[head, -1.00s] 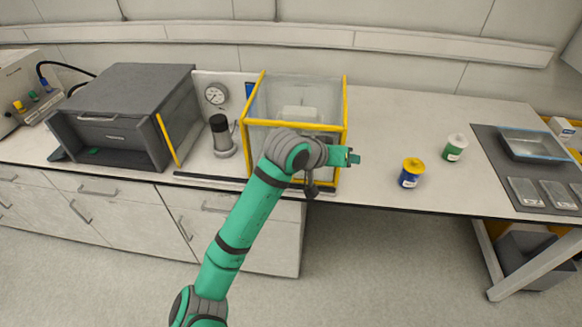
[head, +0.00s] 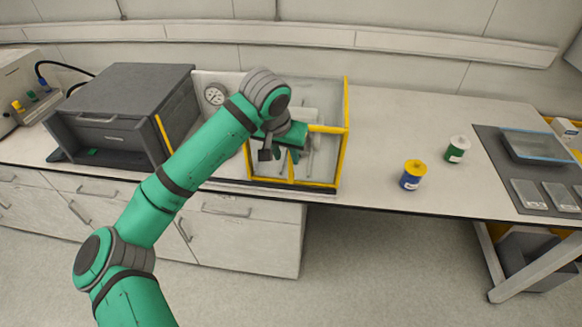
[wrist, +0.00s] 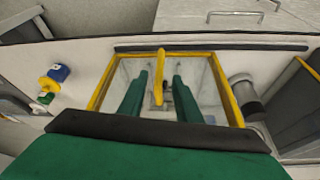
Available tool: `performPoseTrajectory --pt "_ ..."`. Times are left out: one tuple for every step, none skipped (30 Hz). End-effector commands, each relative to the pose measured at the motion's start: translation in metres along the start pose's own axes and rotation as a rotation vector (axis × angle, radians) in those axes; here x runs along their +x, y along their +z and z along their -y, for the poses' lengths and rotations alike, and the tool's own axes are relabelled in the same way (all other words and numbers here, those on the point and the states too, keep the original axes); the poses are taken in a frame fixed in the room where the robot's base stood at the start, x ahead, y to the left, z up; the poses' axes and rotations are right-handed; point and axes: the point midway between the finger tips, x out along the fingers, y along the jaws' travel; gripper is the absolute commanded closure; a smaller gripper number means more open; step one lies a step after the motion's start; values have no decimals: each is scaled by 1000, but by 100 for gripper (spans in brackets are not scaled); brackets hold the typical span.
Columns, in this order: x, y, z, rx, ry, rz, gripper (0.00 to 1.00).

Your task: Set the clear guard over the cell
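The clear guard (head: 345,120) is a box of clear panels with yellow edges, upright at the front of the bench. It also shows in the wrist view (wrist: 226,92). A yellow bar (wrist: 161,82) on it lies between my fingers, with a gap on both sides. My gripper (head: 286,155) is open at the guard's front; its two green fingers show in the wrist view (wrist: 160,75). A metal cylinder (wrist: 246,94) beside the guard may be the cell; my arm hides it in the head view.
A dark grey cabinet (head: 120,105) and a gauge (head: 214,95) stand left of the guard. A blue-and-yellow jar (head: 412,176) and a green-and-white jar (head: 456,150) stand to the right. A dark mat (head: 490,160) holds trays. The bench between guard and jars is clear.

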Motion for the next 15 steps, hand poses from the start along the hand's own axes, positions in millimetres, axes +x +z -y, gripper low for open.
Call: performPoseTrajectory --pt "6 0 0 -1 1 1 69" --pt "10 0 0 -1 1 2 69" --pt "16 1 0 0 1 2 69" --pt "21 1 0 0 1 1 69" --pt "27 1 0 0 0 1 69" --pt "34 0 0 -1 0 1 69" --pt "40 0 0 -1 1 1 69" --pt "46 1 0 -1 0 2 69" --pt "52 0 0 -1 1 1 69" --pt "58 0 0 -1 1 2 69" --pt "63 0 0 -1 1 1 69" --pt "69 0 0 -1 1 0 69" --pt "74 0 0 -1 0 1 69" --pt "78 0 0 -1 1 0 69" --pt "82 0 0 0 1 -1 69"
